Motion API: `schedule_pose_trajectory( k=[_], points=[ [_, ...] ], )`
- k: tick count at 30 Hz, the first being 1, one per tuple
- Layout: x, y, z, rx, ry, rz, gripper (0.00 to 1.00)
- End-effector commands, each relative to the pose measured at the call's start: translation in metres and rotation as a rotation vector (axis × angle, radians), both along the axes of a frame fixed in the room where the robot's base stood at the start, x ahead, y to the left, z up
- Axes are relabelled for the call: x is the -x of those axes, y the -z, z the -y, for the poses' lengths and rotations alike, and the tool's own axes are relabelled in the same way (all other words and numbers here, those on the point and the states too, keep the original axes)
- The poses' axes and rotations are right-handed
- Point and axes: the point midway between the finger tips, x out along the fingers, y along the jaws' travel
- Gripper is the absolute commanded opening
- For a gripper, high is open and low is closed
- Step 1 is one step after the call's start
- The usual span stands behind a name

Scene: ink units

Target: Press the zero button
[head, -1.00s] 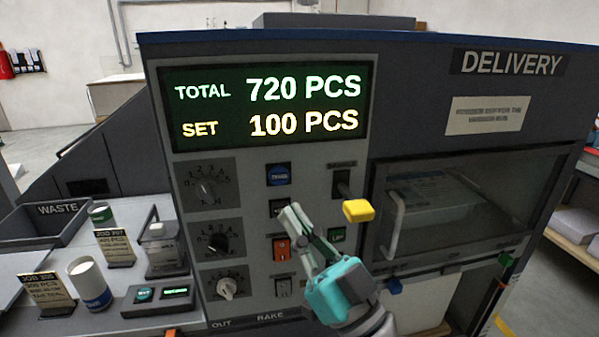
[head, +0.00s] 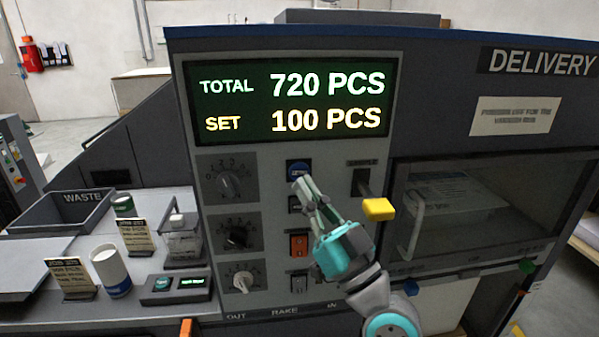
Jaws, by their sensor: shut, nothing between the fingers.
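The lettering on the blue button is too blurred to read surely. My gripper (head: 306,187) is shut and empty, its fingertips pointing up and left, just below the blue button in the picture. I cannot tell whether they touch the panel. My gripper covers part of the dark button. The lit display (head: 290,101) reads TOTAL 720 PCS and SET 100 PCS.
A yellow-knobbed lever (head: 378,209) sticks out right of my gripper, near the windowed delivery door (head: 470,208). Dials (head: 228,184) line the panel's left. The left bench holds a white cup (head: 111,270), cards and a small box with lit green keys (head: 176,287).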

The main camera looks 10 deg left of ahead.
Motion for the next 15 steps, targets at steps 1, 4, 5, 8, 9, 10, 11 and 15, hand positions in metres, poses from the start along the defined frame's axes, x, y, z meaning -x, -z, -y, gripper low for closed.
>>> schedule_pose_trajectory(
  k=[1,4,5,8,9,10,11,15],
  points=[
    [-0.005,0.0,-0.002,-0.001,-0.001,-0.001,0.0],
    [-0.012,0.0,-0.003,-0.002,-0.001,-0.001,0.0],
    [-0.013,0.0,-0.004,-0.001,-0.001,-0.001,0.0],
    [-0.017,0.0,-0.005,0.0,0.0,0.0,0.0],
    [-0.017,0.0,-0.005,-0.001,0.0,0.001,0.0],
    [-0.018,0.0,-0.005,-0.001,0.0,0.001,0.0],
    [-0.018,0.0,-0.005,-0.001,0.0,0.001,0.0],
    [-0.018,0.0,-0.005,-0.001,-0.001,0.0,0.0]
  ],
)
